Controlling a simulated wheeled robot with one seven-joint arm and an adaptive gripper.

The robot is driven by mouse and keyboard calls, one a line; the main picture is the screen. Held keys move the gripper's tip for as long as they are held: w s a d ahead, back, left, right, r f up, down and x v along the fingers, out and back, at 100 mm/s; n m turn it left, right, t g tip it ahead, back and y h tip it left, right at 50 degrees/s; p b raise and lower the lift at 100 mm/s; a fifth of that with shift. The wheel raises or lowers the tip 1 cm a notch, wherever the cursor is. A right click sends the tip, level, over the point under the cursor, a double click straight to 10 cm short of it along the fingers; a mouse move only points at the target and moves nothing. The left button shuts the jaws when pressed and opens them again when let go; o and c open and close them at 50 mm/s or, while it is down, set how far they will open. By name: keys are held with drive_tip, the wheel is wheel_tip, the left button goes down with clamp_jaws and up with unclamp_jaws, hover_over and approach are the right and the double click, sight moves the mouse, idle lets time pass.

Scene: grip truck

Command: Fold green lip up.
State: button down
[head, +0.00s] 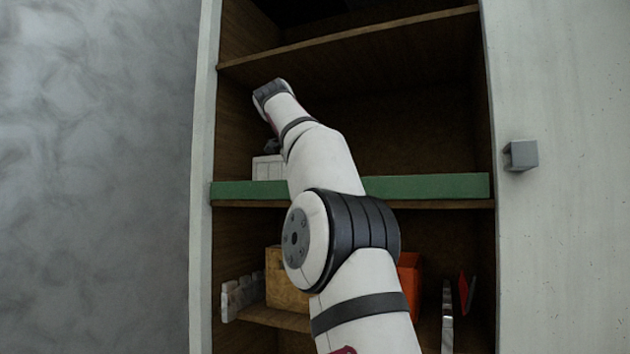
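A long green lip (430,186) stands upright along the front edge of the middle shelf, spanning the cabinet's width. My arm crosses in front of it and hides its middle part. My gripper is mostly hidden behind my wrist; only a small dark part (271,147) that seems to belong to it shows above the left part of the lip, near a white box. I cannot see its fingers clearly or whether it touches anything.
A white box (266,168) stands on the middle shelf behind the lip at left. The lower shelf holds a tan box (287,280), an orange box (408,277) and a thin red item (466,292). A door with a grey knob (520,155) is at right.

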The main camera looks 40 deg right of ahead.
drive_tip(key=shift+d+f, duration=0.1)
idle(0.4)
drive_tip(key=c, duration=2)
unclamp_jaws()
drive_tip(key=shift+o, duration=0.2)
drive_tip(key=s+a+r, duration=0.1)
drive_tip(key=s+a, duration=0.2)
drive_tip(key=a, duration=0.4)
drive_tip(key=s+a+r, duration=0.2)
drive_tip(key=s+a, duration=0.1)
drive_tip(key=a, duration=0.5)
drive_tip(key=shift+d+r, duration=0.1)
